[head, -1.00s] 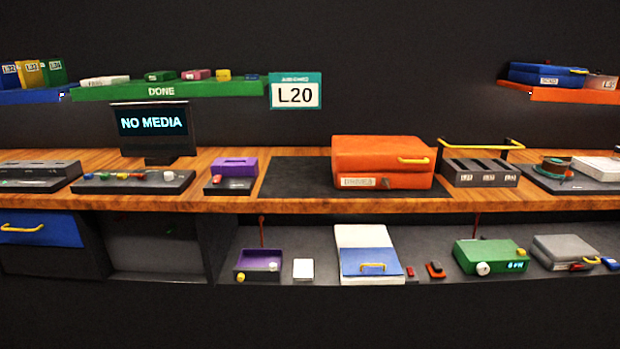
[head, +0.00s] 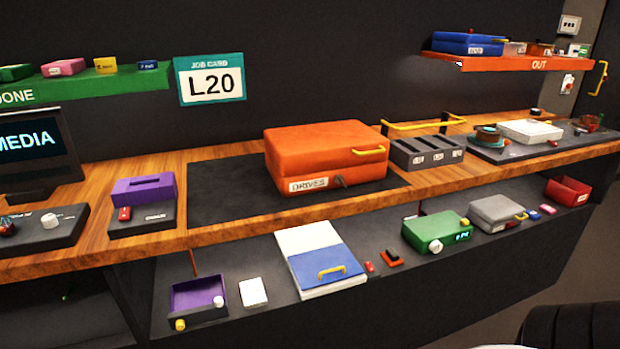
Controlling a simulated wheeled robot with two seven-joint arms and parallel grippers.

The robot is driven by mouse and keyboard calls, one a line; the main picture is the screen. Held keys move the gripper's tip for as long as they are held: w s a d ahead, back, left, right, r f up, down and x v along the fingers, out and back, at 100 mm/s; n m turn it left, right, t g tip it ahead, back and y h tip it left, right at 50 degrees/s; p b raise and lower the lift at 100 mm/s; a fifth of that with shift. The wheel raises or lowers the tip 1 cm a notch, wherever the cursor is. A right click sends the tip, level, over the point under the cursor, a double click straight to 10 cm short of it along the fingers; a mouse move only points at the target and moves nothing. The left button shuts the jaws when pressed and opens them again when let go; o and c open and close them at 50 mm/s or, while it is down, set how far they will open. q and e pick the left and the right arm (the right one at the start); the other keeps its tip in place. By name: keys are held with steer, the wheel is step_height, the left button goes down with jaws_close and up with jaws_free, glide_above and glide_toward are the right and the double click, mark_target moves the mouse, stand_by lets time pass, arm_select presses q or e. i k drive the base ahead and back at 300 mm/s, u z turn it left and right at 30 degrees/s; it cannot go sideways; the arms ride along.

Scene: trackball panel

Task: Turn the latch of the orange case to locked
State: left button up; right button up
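The orange case (head: 320,150) sits closed on the black mat on the wooden bench, in the middle of the head view. Its front carries a white label reading DRIVES (head: 308,184) and a yellow handle (head: 369,150) on the lid at the right. A small dark latch (head: 339,181) shows on the front, right of the label; I cannot tell its setting at this size. Neither gripper is in view.
The black mat (head: 225,192) has bare room left of the case. A dark slotted rack (head: 427,152) stands close on its right, and a purple-topped device (head: 143,189) stands left. A lower shelf (head: 375,240) below the bench front holds several items.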

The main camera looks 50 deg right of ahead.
mark_target(339, 178)
steer(key=z, duration=0.65)
steer(key=i, duration=0.9)
steer(key=z, duration=0.95)
